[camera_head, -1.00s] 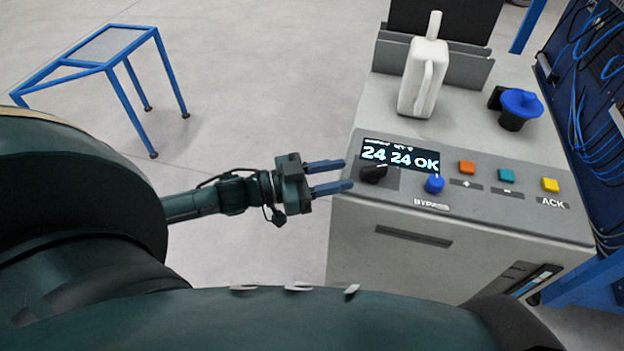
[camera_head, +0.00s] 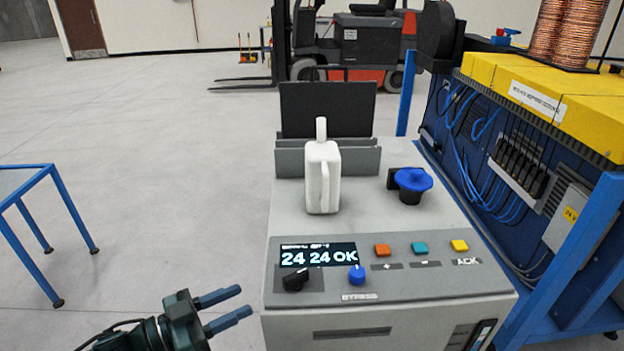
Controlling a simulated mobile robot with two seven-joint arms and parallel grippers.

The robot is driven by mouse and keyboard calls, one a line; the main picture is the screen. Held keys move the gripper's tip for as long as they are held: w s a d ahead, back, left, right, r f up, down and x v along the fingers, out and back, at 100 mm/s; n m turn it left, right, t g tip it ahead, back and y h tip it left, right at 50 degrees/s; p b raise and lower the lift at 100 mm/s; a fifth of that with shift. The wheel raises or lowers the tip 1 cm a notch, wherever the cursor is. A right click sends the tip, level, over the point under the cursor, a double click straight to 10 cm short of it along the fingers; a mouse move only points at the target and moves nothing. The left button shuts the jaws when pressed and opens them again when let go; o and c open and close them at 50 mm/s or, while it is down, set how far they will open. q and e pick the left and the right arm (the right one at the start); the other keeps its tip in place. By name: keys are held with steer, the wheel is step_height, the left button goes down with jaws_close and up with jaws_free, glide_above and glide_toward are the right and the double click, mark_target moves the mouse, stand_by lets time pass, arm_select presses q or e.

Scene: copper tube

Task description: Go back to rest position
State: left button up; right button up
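My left gripper (camera_head: 226,308) is at the bottom left of the head view, just left of the grey control console (camera_head: 400,313). Its two blue-grey fingers are apart, with nothing between them, and they point right towards the console. They touch nothing that I can see. My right gripper is not in the picture. The console's display (camera_head: 318,256) reads "24 24 OK". Below and beside it are a black knob (camera_head: 295,278), a blue knob (camera_head: 357,274) and orange, teal and yellow buttons.
A white jug-like bottle (camera_head: 322,180) and a blue-topped black part (camera_head: 411,184) stand on the console. A blue-framed machine (camera_head: 590,240) with cables is at the right. A blue-framed table (camera_head: 65,200) is at the left. A forklift (camera_head: 362,45) stands behind. The floor between is clear.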

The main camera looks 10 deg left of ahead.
arm_select(q)
steer(key=s+d+f+n+g+y, duration=0.1)
steer(key=s+d+f+n+y, duration=0.2)
steer(key=f, duration=0.5)
steer(key=s+d+f+n+g+y, duration=0.1)
steer(key=s+d+f+n+y, duration=0.2)
steer(key=s+d+f+y, duration=0.2)
step_height(320, 180, down, 3)
steer(key=shift+s+d+y, duration=0.15)
steer(key=shift+s+y, duration=0.5)
steer(key=shift+y, duration=0.15)
